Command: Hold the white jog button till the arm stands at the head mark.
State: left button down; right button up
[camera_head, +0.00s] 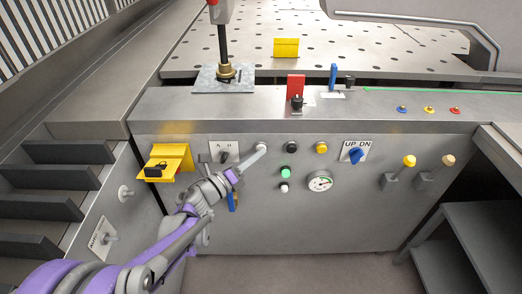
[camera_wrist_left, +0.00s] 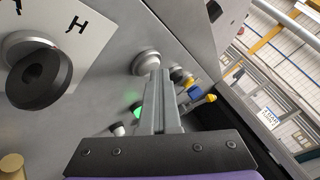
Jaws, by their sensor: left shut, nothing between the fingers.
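The white jog button (camera_head: 262,147) is a round pale button on the grey front panel, just right of the A/H selector (camera_head: 224,152). My left gripper (camera_head: 257,153) is shut and empty, its fingertips at the button. In the left wrist view the fingertips (camera_wrist_left: 156,76) overlap the lower edge of the pale round button (camera_wrist_left: 147,62); I cannot tell whether they press it in. A dark upright rod with a brass foot (camera_head: 227,71) stands on a small metal plate (camera_head: 208,79) above the panel. I cannot make out which mark is the head mark. My right gripper is out of view.
Black (camera_head: 292,147) and yellow (camera_head: 321,148) buttons sit right of the white one. Below are a green button (camera_head: 290,173), a small white button (camera_head: 284,187) and a gauge (camera_head: 320,181). A yellow bracket (camera_head: 175,155) juts out at left. An UP/DN switch (camera_head: 356,154) is further right.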

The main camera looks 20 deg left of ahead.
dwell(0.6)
pick_arm(q)
jog(key=shift+s+d, duration=0.2)
jog(key=shift+s, duration=0.65)
jog(key=s, duration=0.2)
jog(key=s+d, duration=0.1)
jog(key=s, duration=0.1)
jog(key=shift+s+d+p, duration=0.2)
jog(key=shift+s+p, duration=0.2)
dwell(0.3)
